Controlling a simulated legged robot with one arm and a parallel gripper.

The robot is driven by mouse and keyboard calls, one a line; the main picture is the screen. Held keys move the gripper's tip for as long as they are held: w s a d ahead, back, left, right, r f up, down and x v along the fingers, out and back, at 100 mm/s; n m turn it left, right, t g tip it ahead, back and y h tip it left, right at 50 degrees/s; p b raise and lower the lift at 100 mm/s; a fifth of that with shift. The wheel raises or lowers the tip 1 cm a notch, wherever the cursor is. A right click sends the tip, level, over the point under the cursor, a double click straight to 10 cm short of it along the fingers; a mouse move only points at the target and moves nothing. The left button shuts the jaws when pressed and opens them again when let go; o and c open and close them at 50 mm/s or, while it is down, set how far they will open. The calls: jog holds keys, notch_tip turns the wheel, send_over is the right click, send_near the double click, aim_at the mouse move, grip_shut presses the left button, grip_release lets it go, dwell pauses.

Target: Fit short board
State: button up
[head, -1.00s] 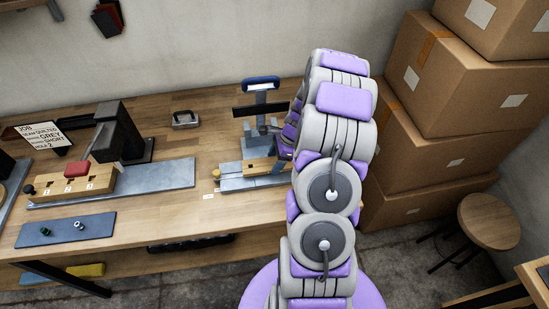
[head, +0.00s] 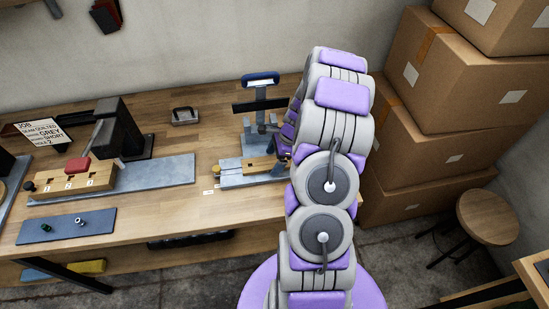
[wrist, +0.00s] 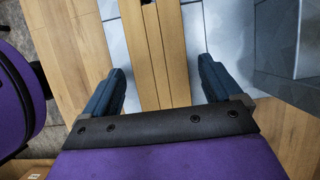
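A light wooden board (head: 259,164) with a dark groove along it lies on a grey metal fixture (head: 226,180) at the bench's right part. In the wrist view the board (wrist: 145,60) runs between the two dark blue fingers of my gripper (wrist: 161,75). The fingers are apart, with a visible gap on each side of the board. In the head view my arm hides most of the gripper and the fixture's right end. A job card (head: 44,134) at the left reads partly "GREY", "SHORT" and "HOLE 2".
A wooden block (head: 98,179) with numbered holes and a red-topped lever (head: 77,165) stands at left. A blue-grey mat (head: 66,229) holds two small parts. A blue-handled press (head: 261,80) stands behind the fixture. Stacked boxes (head: 430,100) and a stool (head: 488,218) are right.

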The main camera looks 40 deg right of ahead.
jog(key=p+v, duration=0.3)
jog(key=v, duration=1.4)
jog(key=shift+r, duration=0.15)
jog(key=s+a+r+n+g, duration=0.1)
jog(key=a+r+n, duration=0.25)
jog(key=a, duration=0.45)
jog(key=s+a+r+n+g+h, duration=0.1)
jog(key=s+a+r+n, duration=0.2)
jog(key=a, duration=0.4)
jog(key=a+r+n+g, duration=0.1)
jog(key=a+r+n, duration=0.2)
jog(key=a+n, duration=0.35)
jog(key=s+a+n+h, duration=0.1)
jog(key=s+a+n, duration=0.2)
jog(key=s, duration=0.3)
jog(key=s+a+r+n+h, duration=0.1)
jog(key=s+a+n, duration=0.3)
jog(key=s, duration=0.2)
jog(key=s+a+r+n+g+h, duration=0.1)
jog(key=s+a+n, duration=0.3)
jog(key=s, duration=0.3)
jog(key=shift+a+r, duration=0.25)
jog(key=shift+a, duration=0.1)
